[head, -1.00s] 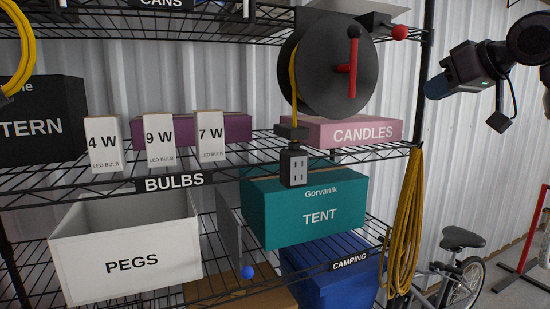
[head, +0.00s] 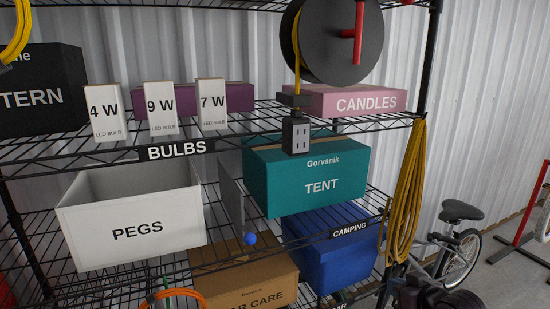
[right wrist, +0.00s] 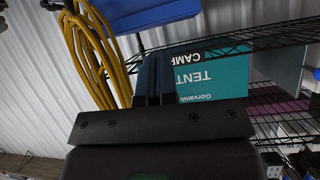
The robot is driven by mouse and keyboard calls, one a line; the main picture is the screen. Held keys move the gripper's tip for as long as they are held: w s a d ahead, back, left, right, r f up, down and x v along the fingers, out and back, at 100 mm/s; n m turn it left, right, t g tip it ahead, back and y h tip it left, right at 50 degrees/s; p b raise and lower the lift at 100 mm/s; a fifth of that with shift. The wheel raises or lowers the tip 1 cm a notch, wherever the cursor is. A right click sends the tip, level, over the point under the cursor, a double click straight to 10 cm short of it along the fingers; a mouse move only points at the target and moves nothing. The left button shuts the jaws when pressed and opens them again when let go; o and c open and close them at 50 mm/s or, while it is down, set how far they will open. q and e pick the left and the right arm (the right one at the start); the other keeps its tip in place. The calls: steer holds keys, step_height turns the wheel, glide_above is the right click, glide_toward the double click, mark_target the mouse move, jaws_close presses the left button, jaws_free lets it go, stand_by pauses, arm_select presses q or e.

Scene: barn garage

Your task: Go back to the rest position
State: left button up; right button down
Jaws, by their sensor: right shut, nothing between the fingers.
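My right gripper shows in the right wrist view (right wrist: 153,78) with its dark fingers together and nothing between them. In the head view only a dark part of my right arm (head: 440,294) shows at the bottom right edge, low in front of the bicycle; its fingers are not clear there. My left gripper is out of view. In the right wrist view, the teal tent box (right wrist: 213,77) lies beyond the fingers.
A wire shelf rack holds the PEGS bin (head: 130,232), the tent box (head: 310,182), a blue bin (head: 325,250) and bulb boxes. A cord reel (head: 340,45) and a yellow cord coil (head: 408,190) hang on it. A bicycle (head: 455,250) stands at the right.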

steer(key=s+f+m+h, duration=0.1)
steer(key=s+f+h, duration=0.1)
steer(key=s+f, duration=0.7)
steer(key=s+f+m+h, duration=0.1)
steer(key=s+f+h, duration=0.1)
steer(key=s+f, duration=0.7)
steer(key=s, duration=0.7)
steer(key=shift+s+a, duration=0.35)
